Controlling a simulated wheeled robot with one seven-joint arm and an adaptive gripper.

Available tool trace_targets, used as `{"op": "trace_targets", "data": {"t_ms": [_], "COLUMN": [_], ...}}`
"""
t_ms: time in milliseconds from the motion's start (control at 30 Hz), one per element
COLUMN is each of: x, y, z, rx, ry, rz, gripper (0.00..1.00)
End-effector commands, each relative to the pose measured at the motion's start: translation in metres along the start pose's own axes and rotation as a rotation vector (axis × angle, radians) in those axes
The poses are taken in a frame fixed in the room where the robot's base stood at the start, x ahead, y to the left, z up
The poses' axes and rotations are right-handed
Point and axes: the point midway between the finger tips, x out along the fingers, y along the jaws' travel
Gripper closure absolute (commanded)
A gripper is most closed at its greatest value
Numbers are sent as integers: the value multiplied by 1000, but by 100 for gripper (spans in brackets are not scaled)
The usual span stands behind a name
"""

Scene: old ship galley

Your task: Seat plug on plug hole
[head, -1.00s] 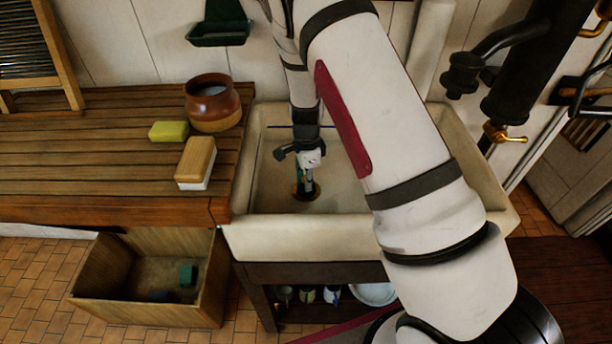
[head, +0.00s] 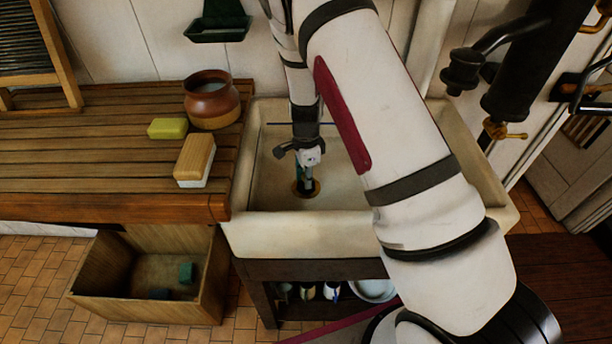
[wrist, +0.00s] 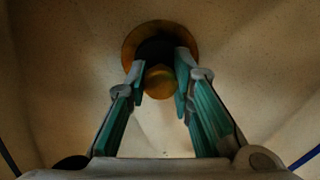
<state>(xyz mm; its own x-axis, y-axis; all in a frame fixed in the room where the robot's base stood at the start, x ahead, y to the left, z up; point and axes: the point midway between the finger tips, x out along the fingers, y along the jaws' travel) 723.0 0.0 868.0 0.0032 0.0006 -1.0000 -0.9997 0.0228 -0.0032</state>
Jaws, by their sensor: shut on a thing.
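The plug (wrist: 161,80) shows in the wrist view as a rounded brass-coloured piece between my fingertips. The plug hole (wrist: 130,47) is a brass ring around a dark middle in the sink floor, directly beyond the fingertips. In the head view the plug hole (head: 314,190) shows as a brass rim under my gripper (head: 305,184), which points down into the sink. My gripper (wrist: 161,75), with teal finger pads, is shut on the plug. I cannot tell whether the dark middle is the plug's body or the open hole, nor whether plug and ring touch.
The pale sink (head: 262,236) has walls close around my gripper. A slatted wooden counter (head: 90,165) stands to its left, with a brown pot (head: 212,104), a yellow-green sponge (head: 168,128) and a brush (head: 195,160). A wooden bin (head: 150,305) is below.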

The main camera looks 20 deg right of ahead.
Motion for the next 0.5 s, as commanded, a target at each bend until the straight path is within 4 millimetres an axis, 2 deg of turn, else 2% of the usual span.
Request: {"op": "trace_targets", "data": {"t_ms": [500], "x": [10], "y": [0], "z": [0], "rx": [0], "ry": [0], "rz": [1], "gripper": [100]}}
